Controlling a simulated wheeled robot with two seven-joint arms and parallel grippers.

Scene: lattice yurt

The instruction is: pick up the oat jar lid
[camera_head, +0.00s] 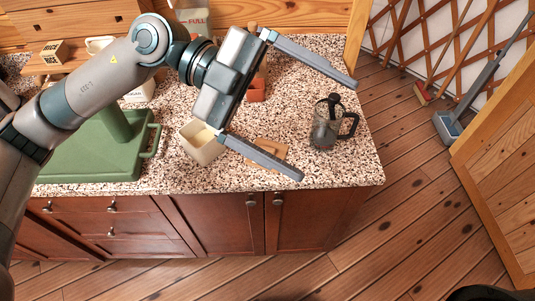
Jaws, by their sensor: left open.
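A flat tan wooden piece (273,147), which looks like the oat jar lid, lies on the speckled counter (347,172). A cream square jar (202,148) with an open top stands left of it. My left gripper (324,129) is open, with its two long fingers spread wide and pointing right. Its lower finger crosses the picture in front of the wooden piece and hides its middle. Its upper finger is over the counter's back right. I see nothing between the fingers that they touch. My right gripper is not in view.
A glass press pot (325,127) with a dark handle stands right of the wooden piece. A small orange-red container (257,92) stands behind. A green case-like object (95,160) fills the counter's left. The counter's front right corner is bare.

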